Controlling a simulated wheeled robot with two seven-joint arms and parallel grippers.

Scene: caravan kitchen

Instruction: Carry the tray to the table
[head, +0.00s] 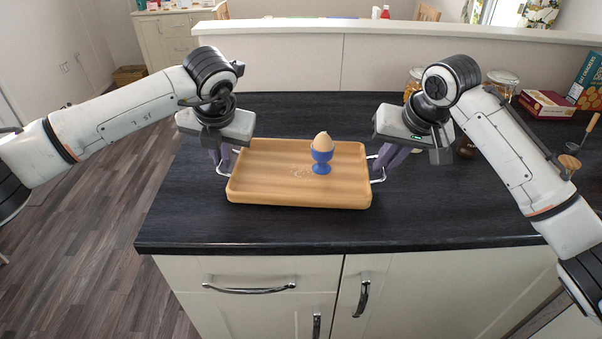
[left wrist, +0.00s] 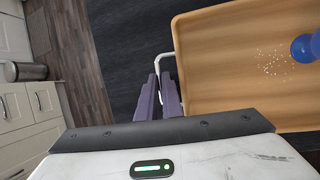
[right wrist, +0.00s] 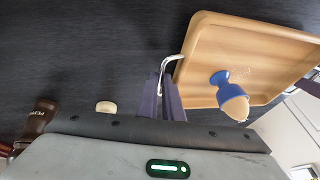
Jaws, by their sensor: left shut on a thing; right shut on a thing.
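The wooden tray (head: 265,180) is on or just above the dark worktop in the head view; I cannot tell which. A blue egg cup (head: 322,165) with a brown egg (head: 323,143) stands upright on it, right of the middle, beside some pale crumbs (head: 300,171). My left gripper (head: 222,165) is shut on the tray's left wire handle (left wrist: 163,62). My right gripper (head: 378,170) is shut on the right wire handle (right wrist: 171,62). The tray also shows in the left wrist view (left wrist: 230,70) and in the right wrist view (right wrist: 215,45).
The dark worktop (head: 300,115) is clear behind the tray. Glass jars (head: 503,80), a red box (head: 546,104) and a cracker box (head: 588,85) stand at the right. A pale raised ledge (head: 400,30) runs behind. Wooden floor (head: 90,230) is free at the left.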

